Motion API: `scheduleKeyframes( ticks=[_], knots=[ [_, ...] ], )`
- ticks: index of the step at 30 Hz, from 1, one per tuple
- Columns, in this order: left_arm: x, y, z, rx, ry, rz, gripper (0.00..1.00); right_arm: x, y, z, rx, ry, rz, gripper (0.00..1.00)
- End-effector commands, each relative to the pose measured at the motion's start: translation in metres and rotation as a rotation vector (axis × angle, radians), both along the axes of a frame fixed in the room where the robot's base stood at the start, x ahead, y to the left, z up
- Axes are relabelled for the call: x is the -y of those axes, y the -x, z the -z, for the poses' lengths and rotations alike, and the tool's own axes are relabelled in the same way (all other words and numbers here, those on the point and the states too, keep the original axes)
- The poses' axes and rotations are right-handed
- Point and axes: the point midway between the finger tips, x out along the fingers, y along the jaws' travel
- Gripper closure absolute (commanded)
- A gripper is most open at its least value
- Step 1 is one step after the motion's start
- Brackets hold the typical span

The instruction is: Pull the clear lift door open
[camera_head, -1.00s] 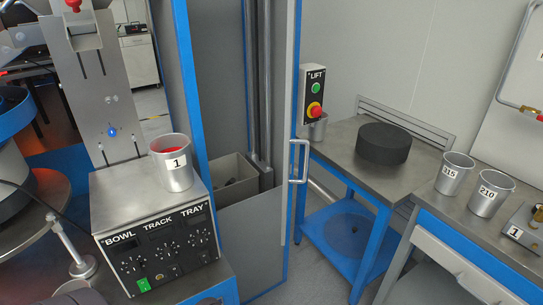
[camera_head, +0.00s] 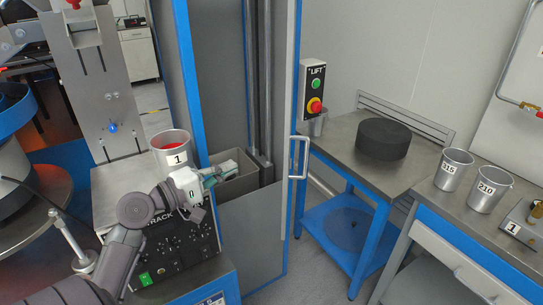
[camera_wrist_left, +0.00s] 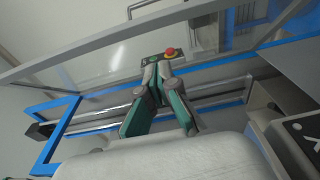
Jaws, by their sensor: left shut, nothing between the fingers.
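The clear lift door (camera_head: 252,225) stands upright in the middle of the head view, with a blue edge on its right. Its pale D-shaped handle (camera_head: 306,158) is at that right edge. My left gripper (camera_head: 236,167) is in front of the lift, left of the handle and apart from it. Its fingers are shut and empty. In the left wrist view the shut fingers (camera_wrist_left: 158,72) point towards the clear panel (camera_wrist_left: 110,62), with a red button beyond their tips. I cannot tell whether the door is fully closed. My right gripper is out of view.
The LIFT button box (camera_head: 313,92) is above the handle. A table with a black disc (camera_head: 383,139) stands to the right. Floor shows between door and table.

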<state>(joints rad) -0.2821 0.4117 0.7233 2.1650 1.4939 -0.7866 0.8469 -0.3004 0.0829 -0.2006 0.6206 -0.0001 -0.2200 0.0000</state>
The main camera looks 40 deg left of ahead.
Motion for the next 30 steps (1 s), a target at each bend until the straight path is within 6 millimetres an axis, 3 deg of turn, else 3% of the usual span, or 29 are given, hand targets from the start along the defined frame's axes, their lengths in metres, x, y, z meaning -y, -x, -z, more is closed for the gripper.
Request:
scheduleKeyframes(
  ticks=[12, 19, 30],
  knots=[
    [0.025, -0.084, -0.004, 0.000, -0.001, 0.002, 1.00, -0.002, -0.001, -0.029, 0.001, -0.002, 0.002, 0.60],
    [0.051, -0.097, -0.002, -0.002, -0.001, 0.001, 1.00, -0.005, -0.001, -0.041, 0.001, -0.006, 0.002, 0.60],
    [0.056, -0.099, 0.001, -0.003, -0.005, 0.000, 1.00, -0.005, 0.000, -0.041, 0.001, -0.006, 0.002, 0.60]
  ],
)
